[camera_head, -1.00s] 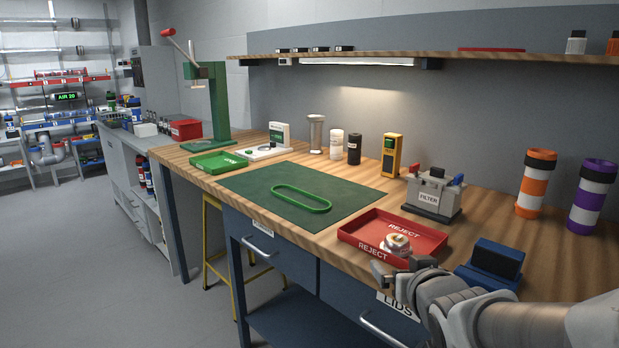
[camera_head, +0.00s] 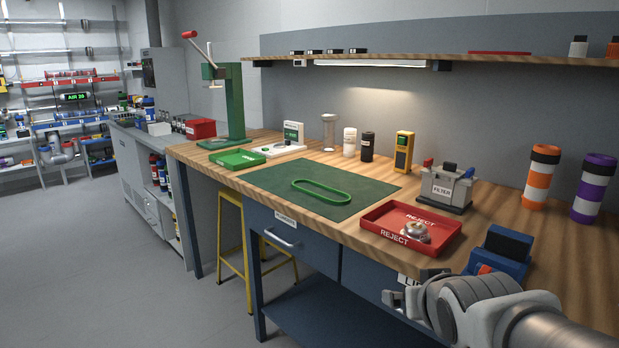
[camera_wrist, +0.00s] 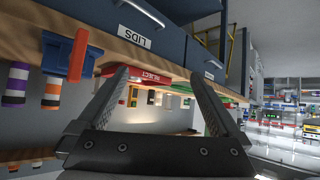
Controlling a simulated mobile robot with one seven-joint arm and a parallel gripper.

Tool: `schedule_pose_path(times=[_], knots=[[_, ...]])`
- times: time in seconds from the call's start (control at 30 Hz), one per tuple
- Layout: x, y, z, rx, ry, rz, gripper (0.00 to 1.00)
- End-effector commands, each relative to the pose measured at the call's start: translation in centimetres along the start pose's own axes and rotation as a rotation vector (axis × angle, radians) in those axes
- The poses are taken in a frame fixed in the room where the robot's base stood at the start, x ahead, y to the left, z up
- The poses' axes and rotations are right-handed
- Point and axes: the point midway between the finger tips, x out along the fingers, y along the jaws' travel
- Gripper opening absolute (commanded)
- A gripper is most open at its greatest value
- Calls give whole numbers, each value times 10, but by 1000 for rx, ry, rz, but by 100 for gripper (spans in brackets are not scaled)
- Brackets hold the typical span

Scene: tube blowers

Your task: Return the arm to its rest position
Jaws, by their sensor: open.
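My gripper (camera_wrist: 165,85) is open and empty in the wrist view, its two fingers spread wide apart. That view is upside down and looks past the bench front. In the head view my gripper (camera_head: 395,305) is at the lower right, in front of the bench's drawer fronts and just below the table edge. My grey arm reaches it from the lower right corner. Parts of the fingers are hidden by the wrist in the head view.
A red reject tray (camera_head: 377,215) holding a metal-coloured part (camera_head: 415,232) sits near the bench edge. A blue stand (camera_head: 503,251) is close to my wrist. A green mat (camera_head: 270,181) with a green ring (camera_head: 321,191) lies farther left. Open floor (camera_head: 90,270) is at left.

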Motion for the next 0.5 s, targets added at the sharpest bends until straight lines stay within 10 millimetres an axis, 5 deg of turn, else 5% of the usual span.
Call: schedule_pose_path(times=[0.43,0.5], knots=[[-110,-21,85,-23,-408,-82,100],[-126,-19,63,-23,-415,-81,100]])
